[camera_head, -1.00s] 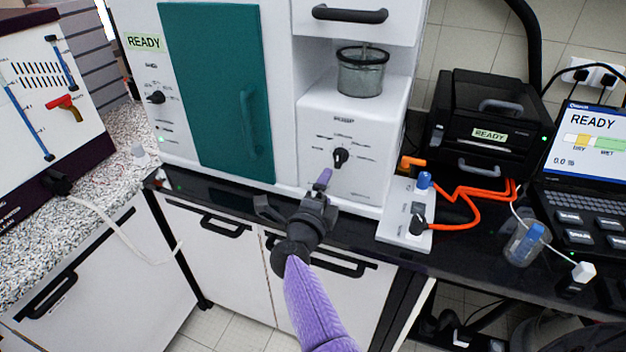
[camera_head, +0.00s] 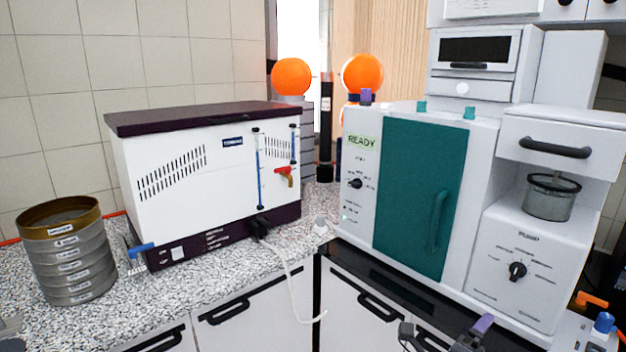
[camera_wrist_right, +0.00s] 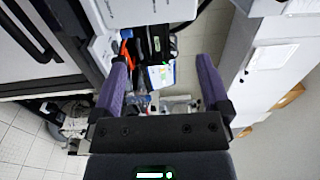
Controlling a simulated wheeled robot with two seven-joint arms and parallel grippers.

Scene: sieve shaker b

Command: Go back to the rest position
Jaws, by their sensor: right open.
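My right gripper (camera_head: 446,331) shows only in part at the bottom edge of the head view, in front of the dark bench edge below the white and teal machine (camera_head: 418,190). Its purple-lined fingers are apart. In the right wrist view the two fingers of the right gripper (camera_wrist_right: 163,75) stand wide apart with nothing held between them. My left gripper is not in view.
A stack of sieves (camera_head: 68,262) stands on the speckled counter at left, beside a white box unit (camera_head: 205,170) with a dark lid. The pump unit (camera_head: 520,265) is at right. A white cable (camera_head: 297,285) hangs over the counter edge.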

